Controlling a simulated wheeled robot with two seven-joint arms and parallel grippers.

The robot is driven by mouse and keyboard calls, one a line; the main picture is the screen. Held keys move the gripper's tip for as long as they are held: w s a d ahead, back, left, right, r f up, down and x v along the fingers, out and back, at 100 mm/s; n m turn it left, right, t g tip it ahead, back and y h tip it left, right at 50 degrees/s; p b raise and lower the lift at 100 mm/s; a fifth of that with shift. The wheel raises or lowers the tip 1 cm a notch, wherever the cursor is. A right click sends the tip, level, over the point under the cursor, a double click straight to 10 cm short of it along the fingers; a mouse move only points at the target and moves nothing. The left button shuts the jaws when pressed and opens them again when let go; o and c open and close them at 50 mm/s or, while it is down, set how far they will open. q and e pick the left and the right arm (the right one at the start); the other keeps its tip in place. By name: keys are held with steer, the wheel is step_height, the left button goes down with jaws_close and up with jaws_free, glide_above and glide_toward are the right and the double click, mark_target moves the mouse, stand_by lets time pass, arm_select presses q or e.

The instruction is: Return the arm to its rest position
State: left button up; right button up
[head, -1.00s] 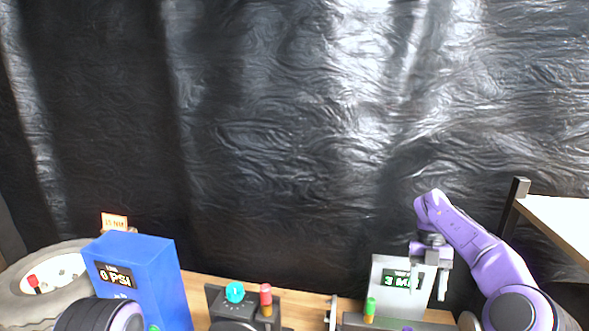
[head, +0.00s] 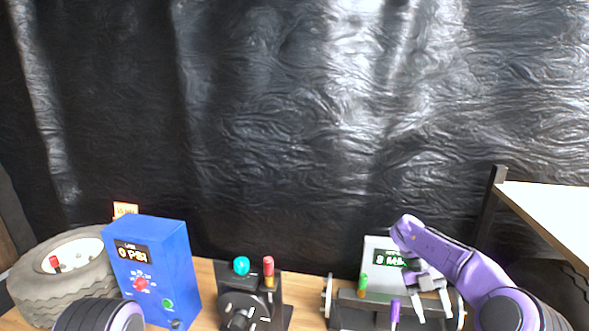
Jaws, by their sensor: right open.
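My right arm comes in from the right. Its gripper (head: 433,316) points down with its two fingers apart and nothing between them. It is in front of a grey box with a green readout (head: 376,250), which the arm and gripper partly hide. A dark roller unit (head: 352,314) with a green and a purple handle is just below and left of the gripper; I cannot tell whether they touch. Of my left arm only a dark ribbed link with a purple ring shows at the bottom left; its gripper is out of view.
A blue box reading 0 PSI (head: 185,262) stands beside a tyre (head: 70,285) at the left. A dark device with teal and red knobs (head: 285,312) is mid-bench. A white-topped shelf (head: 550,212) is at the right. Bare wood bench (head: 308,296) shows between devices; a black sheet hangs behind.

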steer(key=s+d+f+n+t+h, duration=0.1)
steer(key=s+f+n+t+h, duration=0.4)
steer(key=f+n, duration=0.4)
steer(key=s+d+f+n+t+h, duration=0.2)
steer(key=s+f+n+t+h, duration=0.35)
steer(key=n, duration=0.45)
steer(key=s+a+f+n+y, duration=0.2)
steer(key=s+f+n+y, duration=0.15)
steer(key=s, duration=0.55)
steer(key=s+a+f+n+g+y, duration=0.1)
steer(key=s+a+f+n+y, duration=0.15)
steer(key=s+n, duration=0.4)
steer(key=s+a+f+n+y, duration=0.2)
steer(key=s+f+n+y, duration=0.15)
steer(key=s, duration=0.75)
step_height(320, 180, down, 12)
steer(key=b, duration=1.2)
steer(key=shift+s+a+r+y+b, duration=0.15)
steer(key=shift+s+y+b, duration=0.15)
steer(key=shift+y, duration=0.1)
steer(key=shift+m, duration=0.25)
